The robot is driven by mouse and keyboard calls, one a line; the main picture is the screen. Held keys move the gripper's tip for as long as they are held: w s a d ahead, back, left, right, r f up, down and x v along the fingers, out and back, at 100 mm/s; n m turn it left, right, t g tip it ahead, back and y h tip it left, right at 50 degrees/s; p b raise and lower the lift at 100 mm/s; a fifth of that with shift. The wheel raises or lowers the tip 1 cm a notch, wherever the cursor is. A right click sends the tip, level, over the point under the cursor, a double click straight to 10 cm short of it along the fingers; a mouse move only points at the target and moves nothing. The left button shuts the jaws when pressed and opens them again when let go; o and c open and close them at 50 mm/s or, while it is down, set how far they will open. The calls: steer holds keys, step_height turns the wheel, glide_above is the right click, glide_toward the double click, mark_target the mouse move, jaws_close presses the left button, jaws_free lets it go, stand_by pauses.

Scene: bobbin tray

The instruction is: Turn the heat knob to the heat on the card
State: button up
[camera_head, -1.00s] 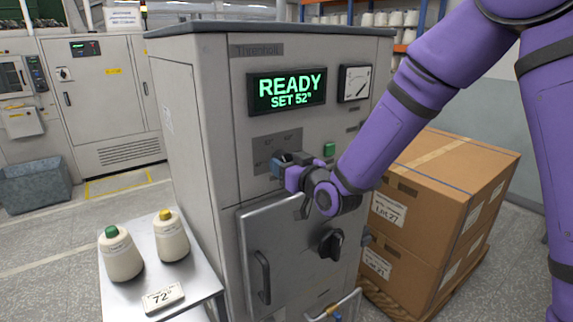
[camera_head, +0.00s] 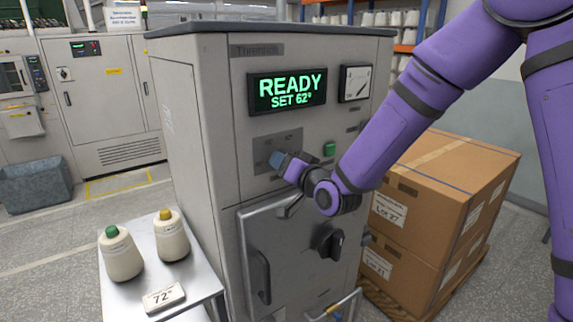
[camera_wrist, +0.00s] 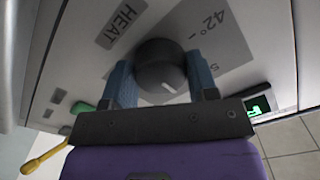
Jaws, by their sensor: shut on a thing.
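The grey machine's display (camera_head: 288,92) reads READY, SET 62°. The card (camera_head: 164,297) on the small metal table at lower left reads 72°. My gripper (camera_head: 278,163) is at the heat knob plate on the machine front, and its hand hides the knob in the head view. In the wrist view the round black heat knob (camera_wrist: 160,66) with a white mark sits between the blue fingers of my gripper (camera_wrist: 163,84), which is shut on it. The HEAT label (camera_wrist: 122,22) and a 42° scale mark (camera_wrist: 213,22) show beside it.
A green button (camera_head: 329,149) is right of the knob plate. Below are a door with a handle (camera_head: 262,276) and a second black knob (camera_head: 329,242). Two thread cones (camera_head: 121,255) stand on the metal table (camera_head: 203,283). Cardboard boxes (camera_head: 440,190) are stacked at right.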

steer(key=m, duration=1.7)
steer(key=shift+r, duration=0.15)
stand_by(0.3)
steer(key=o, duration=0.9)
steer(key=v, duration=1.1)
steer(key=shift+w, duration=0.1)
